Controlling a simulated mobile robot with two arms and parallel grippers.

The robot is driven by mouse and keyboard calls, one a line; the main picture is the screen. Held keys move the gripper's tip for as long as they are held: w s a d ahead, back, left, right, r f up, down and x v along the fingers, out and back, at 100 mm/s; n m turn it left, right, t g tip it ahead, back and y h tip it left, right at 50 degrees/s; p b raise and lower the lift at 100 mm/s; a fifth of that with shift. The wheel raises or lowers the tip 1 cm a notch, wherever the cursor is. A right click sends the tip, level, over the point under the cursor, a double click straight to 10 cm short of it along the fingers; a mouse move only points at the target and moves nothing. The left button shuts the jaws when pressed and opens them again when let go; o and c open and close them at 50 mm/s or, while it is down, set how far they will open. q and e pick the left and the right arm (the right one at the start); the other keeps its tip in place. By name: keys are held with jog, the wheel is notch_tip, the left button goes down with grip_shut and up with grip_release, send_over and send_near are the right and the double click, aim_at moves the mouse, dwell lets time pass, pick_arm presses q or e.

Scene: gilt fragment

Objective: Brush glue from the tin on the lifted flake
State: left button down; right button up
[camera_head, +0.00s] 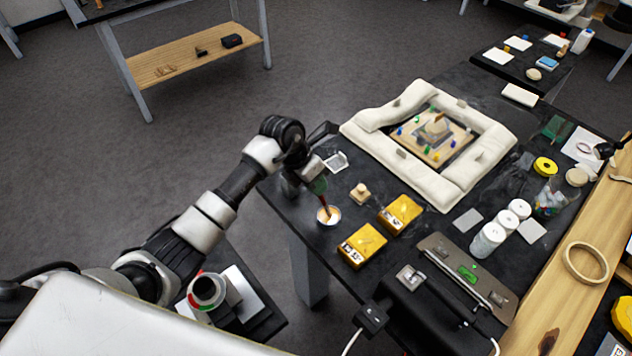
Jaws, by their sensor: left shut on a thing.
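My left gripper (317,184) is shut on a brush (323,199) with a dark reddish handle, at the near left part of the black table. The brush points down, and its lower end is at the small round tin (329,216) with pale contents. I cannot tell whether the bristles touch the glue. A wooden panel (430,151) with small coloured pieces lies inside a thick white padded frame (389,156). A raised tan piece (437,127), perhaps the lifted flake, is on it, far from the brush. My right gripper is not seen.
Two yellow boxes (362,246) (401,213) stand right of the tin, with a small wooden knob (360,192) behind. White jars (488,240) and a black case (430,309) are farther right. The table's left edge is close to the tin.

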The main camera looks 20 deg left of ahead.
pick_arm(q)
jog(key=shift+r+p, duration=2.15)
jog(key=shift+r, duration=1.25)
jog(key=shift+w+d+r+m, duration=0.1)
jog(key=shift+d+r+m, duration=0.1)
jog(key=shift+m, duration=0.1)
jog(key=s+d+r+m+g+y+b, duration=0.2)
jog(key=d+m+g+b, duration=0.1)
jog(key=m, duration=0.5)
jog(key=s+d+r+m+g+y+b, duration=0.1)
jog(key=d+r+m+g+b, duration=0.2)
jog(key=m, duration=0.5)
jog(key=s+a+f+m+t+y+b, duration=0.1)
jog(key=s+a+f+m+y+b, duration=0.2)
jog(key=a+m, duration=0.7)
jog(key=s+m+y, duration=0.2)
jog(key=s+m, duration=0.1)
jog(key=shift+s+a+f+m+t, duration=0.2)
jog(key=shift+a+m+t, duration=0.1)
jog(key=shift+a+t, duration=0.1)
